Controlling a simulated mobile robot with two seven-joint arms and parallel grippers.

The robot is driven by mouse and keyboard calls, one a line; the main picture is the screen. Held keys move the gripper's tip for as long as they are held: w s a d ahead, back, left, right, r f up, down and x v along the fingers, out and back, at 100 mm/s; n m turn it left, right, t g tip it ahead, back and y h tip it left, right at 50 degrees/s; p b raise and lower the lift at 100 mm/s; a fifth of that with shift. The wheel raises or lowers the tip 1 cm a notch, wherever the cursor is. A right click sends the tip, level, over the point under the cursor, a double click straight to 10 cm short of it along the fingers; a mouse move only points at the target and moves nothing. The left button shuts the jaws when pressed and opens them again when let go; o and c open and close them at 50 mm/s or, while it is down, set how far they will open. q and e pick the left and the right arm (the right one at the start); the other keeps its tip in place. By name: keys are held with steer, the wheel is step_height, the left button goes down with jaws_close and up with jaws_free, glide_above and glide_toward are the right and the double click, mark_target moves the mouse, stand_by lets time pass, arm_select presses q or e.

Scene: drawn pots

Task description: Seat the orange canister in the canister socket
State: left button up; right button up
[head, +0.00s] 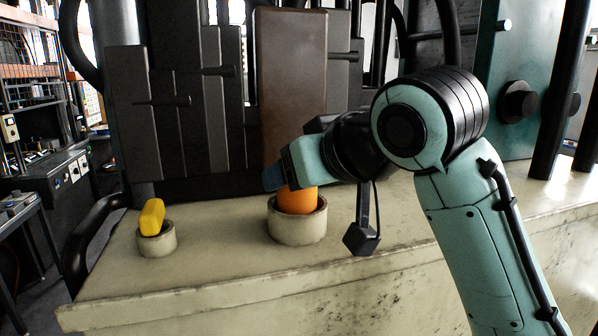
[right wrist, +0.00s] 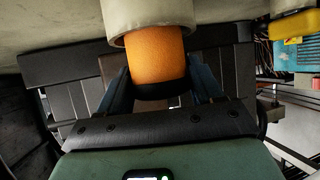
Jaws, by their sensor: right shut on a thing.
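The orange canister (head: 298,201) stands about upright with its lower end inside the rim of the pale round canister socket (head: 297,229). How deep it sits inside is hidden by the socket wall. My right gripper (head: 287,178) is shut on the upper part of the canister, above the socket. In the right wrist view, the orange canister (right wrist: 155,58) is between the two blue fingers of my right gripper (right wrist: 157,88), and its far end goes into the pale socket (right wrist: 150,14). My left gripper is not in view.
A smaller pale socket (head: 156,241) at the left holds a yellow piece (head: 152,217). Dark upright panels (head: 190,110) and a brown panel (head: 291,75) stand close behind. The worktop (head: 215,262) is bare between the two sockets.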

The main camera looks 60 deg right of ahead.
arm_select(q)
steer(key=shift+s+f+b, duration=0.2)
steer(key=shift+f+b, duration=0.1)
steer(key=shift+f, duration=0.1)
arm_select(e)
steer(key=shift+f, duration=0.45)
steer(key=o, duration=1.3)
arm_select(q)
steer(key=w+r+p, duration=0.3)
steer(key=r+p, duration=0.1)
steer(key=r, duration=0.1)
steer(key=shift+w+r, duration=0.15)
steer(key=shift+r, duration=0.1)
arm_select(e)
steer(key=v, duration=1.3)
steer(key=shift+s, duration=0.15)
steer(key=shift+r, duration=0.1)
